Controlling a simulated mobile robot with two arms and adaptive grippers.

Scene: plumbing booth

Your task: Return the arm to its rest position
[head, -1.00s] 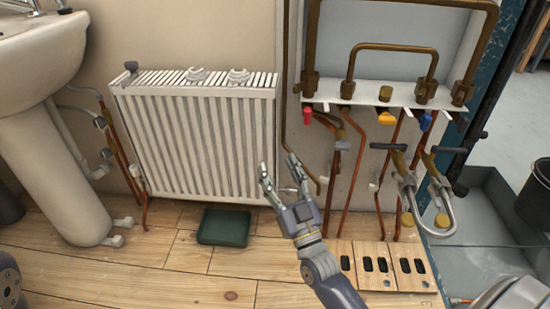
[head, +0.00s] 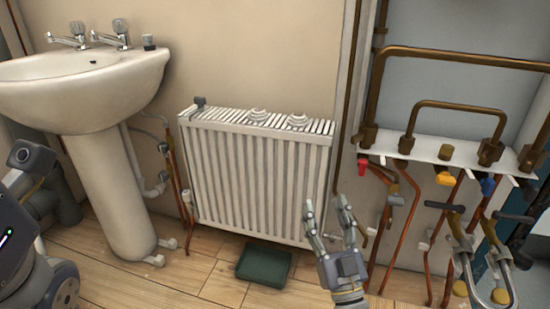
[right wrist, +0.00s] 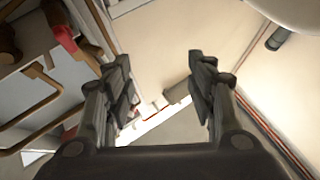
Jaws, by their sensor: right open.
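My right gripper (head: 327,220) is open and empty in front of the right end of the white radiator (head: 255,175) in the head view. Its two fingers point up and stand apart. In the right wrist view the open fingers (right wrist: 160,90) have nothing between them. My left arm shows at the left edge of the head view, but its gripper cannot be made out.
A white pedestal sink (head: 85,95) stands left of the radiator. A green tray (head: 263,266) lies on the wooden floor below it. Copper pipes with red (head: 363,166), yellow (head: 445,178) and blue (head: 488,186) valve handles are on the right.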

